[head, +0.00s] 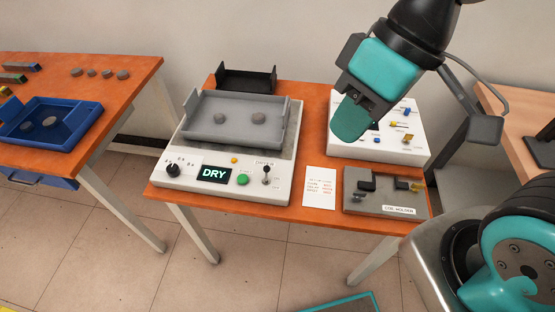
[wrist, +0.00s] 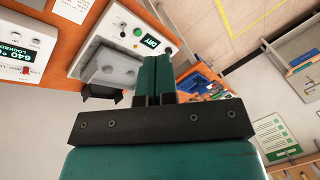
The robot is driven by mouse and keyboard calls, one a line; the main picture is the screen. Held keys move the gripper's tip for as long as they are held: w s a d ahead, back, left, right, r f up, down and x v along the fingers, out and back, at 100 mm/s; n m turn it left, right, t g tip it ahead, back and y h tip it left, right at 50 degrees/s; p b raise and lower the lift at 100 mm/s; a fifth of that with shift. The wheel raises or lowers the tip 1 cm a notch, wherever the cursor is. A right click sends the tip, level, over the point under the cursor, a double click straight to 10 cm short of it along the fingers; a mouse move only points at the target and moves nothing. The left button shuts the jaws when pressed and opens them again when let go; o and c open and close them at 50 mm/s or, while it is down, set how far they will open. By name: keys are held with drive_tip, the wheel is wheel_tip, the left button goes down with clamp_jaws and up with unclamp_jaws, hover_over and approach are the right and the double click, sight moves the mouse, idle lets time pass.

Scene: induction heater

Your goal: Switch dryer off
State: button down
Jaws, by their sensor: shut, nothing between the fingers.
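The dryer (head: 230,190) is a white box on the orange table, with a grey tray (head: 205,131) on top holding two grey discs. Its display (head: 213,174) reads "DRY". A toggle switch (head: 266,173) labelled DRYER stands upright on the right of its front panel; a green button (head: 242,179) and a black knob (head: 172,170) are also there. The dryer shows in the wrist view too (wrist: 105,50). My gripper (head: 350,125) is shut and empty, raised to the right of the dryer, in front of the white device. Its closed fingers also show in the wrist view (wrist: 152,75).
A white device (head: 400,150) with small knobs stands at the right rear, partly hidden by my gripper. A grey coil holder (head: 385,195) and a printed card (head: 320,187) lie in front of it. A black tray (head: 245,78) stands behind the dryer. A blue tray (head: 85,122) is on the left table.

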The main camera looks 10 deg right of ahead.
sight(266, 175)
drive_tip(key=w+d+f+t+y+b, duration=0.1)
drive_tip(key=w+d+f, duration=0.1)
drive_tip(key=w+f, duration=0.7)
drive_tip(key=w+d+f+m+t+y+b, duration=0.1)
drive_tip(key=w+d+f+y, duration=0.1)
drive_tip(key=w+f, duration=0.7)
wheel_tip(266, 175, down, 6)
drive_tip(key=shift+w+d+r, duration=0.1)
drive_tip(key=shift+w+d, duration=0.25)
drive_tip(key=shift+d, duration=0.45)
drive_tip(key=p+x, duration=0.1)
drive_tip(key=x, duration=0.9)
drive_tip(key=shift+s+a+r+p, duration=0.15)
drive_tip(key=shift+s+a+p, duration=0.1)
drive_tip(key=shift+a+p, duration=0.3)
drive_tip(key=shift+s+a+r+p, duration=0.15)
drive_tip(key=shift+s+a+p, duration=0.15)
drive_tip(key=shift+a, duration=0.3)
drive_tip(key=shift+s+a, duration=0.2)
drive_tip(key=shift+a, duration=0.45)
drive_tip(key=shift+a, duration=0.1)
